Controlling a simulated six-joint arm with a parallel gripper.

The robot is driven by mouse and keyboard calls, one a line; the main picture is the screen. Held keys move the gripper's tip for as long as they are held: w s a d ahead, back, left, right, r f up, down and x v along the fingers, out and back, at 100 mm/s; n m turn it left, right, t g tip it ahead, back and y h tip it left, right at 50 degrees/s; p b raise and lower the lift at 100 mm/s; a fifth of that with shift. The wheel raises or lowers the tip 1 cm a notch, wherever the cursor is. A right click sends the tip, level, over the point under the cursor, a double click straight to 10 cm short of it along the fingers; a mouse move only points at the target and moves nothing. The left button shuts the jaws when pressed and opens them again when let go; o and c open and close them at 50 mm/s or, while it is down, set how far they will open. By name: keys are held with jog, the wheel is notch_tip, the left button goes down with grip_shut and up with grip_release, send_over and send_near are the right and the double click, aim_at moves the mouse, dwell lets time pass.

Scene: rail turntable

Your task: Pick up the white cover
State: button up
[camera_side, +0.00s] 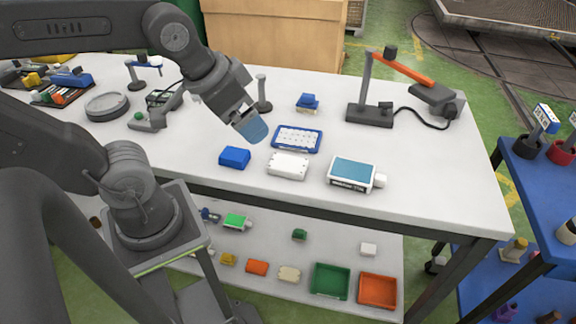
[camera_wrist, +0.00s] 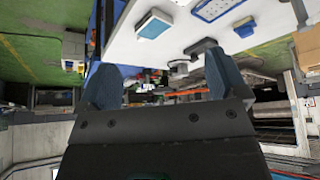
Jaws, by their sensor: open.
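The white cover (camera_side: 289,165) is a flat white block lying on the white table, near its front edge in the side view. My gripper (camera_side: 252,128) has blue-grey fingers and hangs above the table, up and to the left of the cover, touching nothing. In the wrist view the two fingers of my gripper (camera_wrist: 162,82) stand wide apart with nothing between them. I cannot clearly make out the cover in the wrist view; a small white piece at the top edge is cut off.
A blue block (camera_side: 234,157) lies just left of the cover, a blue tray with white parts (camera_side: 318,137) behind it, and a blue-topped white box (camera_side: 352,173) to its right. A stand with an orange arm (camera_side: 402,67) is farther back. The table's front right is clear.

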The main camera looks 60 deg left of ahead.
jog(key=w+a+f+m+g, duration=0.2)
jog(key=w+m+g, duration=0.15)
jog(key=w, duration=0.25)
jog(key=m+g, duration=0.2)
jog(key=m, duration=0.4)
send_over(288, 163)
jog(key=f, duration=1.4)
jog(key=shift+s+d+f, duration=0.15)
jog(key=shift+d+f, duration=0.05)
jog(key=shift+d, duration=0.05)
jog(key=shift+a+f, duration=0.15)
jog(key=shift+f, duration=1.15)
jog(key=shift+a+f, duration=0.15)
jog(key=shift+f, duration=1.15)
jog(key=shift+c, duration=0.4)
jog(key=shift+w, duration=0.2)
jog(key=c, duration=1.1)
